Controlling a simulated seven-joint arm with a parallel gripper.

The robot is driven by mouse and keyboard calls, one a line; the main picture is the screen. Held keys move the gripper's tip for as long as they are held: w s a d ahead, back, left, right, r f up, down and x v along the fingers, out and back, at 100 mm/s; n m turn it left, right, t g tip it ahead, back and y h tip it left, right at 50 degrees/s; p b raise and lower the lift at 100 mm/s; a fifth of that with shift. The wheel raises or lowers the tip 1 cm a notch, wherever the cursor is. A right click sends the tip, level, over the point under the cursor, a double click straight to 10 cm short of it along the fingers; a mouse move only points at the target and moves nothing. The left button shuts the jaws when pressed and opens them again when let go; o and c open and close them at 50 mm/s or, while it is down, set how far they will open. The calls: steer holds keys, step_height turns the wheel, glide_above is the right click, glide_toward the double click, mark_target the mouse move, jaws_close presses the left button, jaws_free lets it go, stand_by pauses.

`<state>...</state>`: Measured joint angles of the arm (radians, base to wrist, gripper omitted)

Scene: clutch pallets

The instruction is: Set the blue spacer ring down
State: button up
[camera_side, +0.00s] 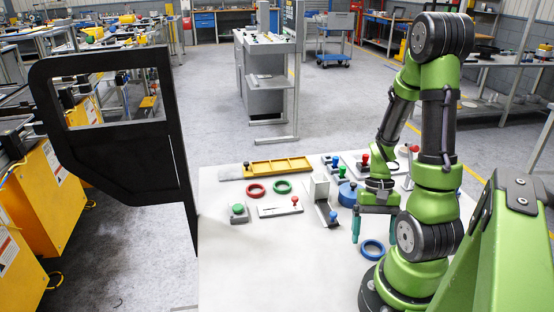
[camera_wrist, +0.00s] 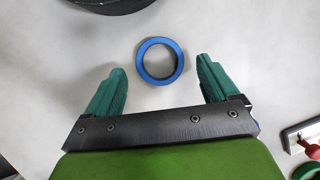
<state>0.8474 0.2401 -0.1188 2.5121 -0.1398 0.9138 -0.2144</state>
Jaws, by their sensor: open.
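The blue spacer ring (camera_side: 373,250) lies flat on the white table close to my arm's base. In the wrist view the blue ring (camera_wrist: 160,61) is just beyond the gap between the fingertips, whole and touching neither finger. My gripper (camera_side: 372,228) is open and empty; its two teal fingers point down at the table beside the ring in the side view. In the wrist view my gripper (camera_wrist: 156,80) has its fingers spread wider than the ring.
A red ring (camera_side: 256,190) and a green ring (camera_side: 282,187) lie farther back. A yellow tray (camera_side: 277,165) is at the far edge. The front left table is clear.

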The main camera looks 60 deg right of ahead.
steer(key=v, duration=1)
steer(key=w+a+r+n+t+h, duration=0.1)
steer(key=w+a+r+n+t, duration=0.2)
steer(key=w+a+r, duration=0.2)
steer(key=w+a+r+n+t+h, duration=0.1)
steer(key=w+a+r+n+t, duration=0.2)
steer(key=a, duration=0.6)
steer(key=w+r+t, duration=0.1)
steer(key=w+r, duration=0.1)
steer(key=w, duration=0.1)
steer(key=shift+w+a+n+h, duration=0.25)
steer(key=shift+a+n+h, duration=0.05)
steer(key=shift+n+h, duration=0.1)
steer(key=shift+o, duration=0.4)
steer(key=a+r+n+t+y, duration=0.1)
steer(key=a+r+t, duration=0.1)
steer(key=a, duration=0.3)
steer(key=shift+a+r+n, duration=0.15)
steer(key=shift+r+n, duration=0.15)
steer(key=shift+r, duration=0.3)
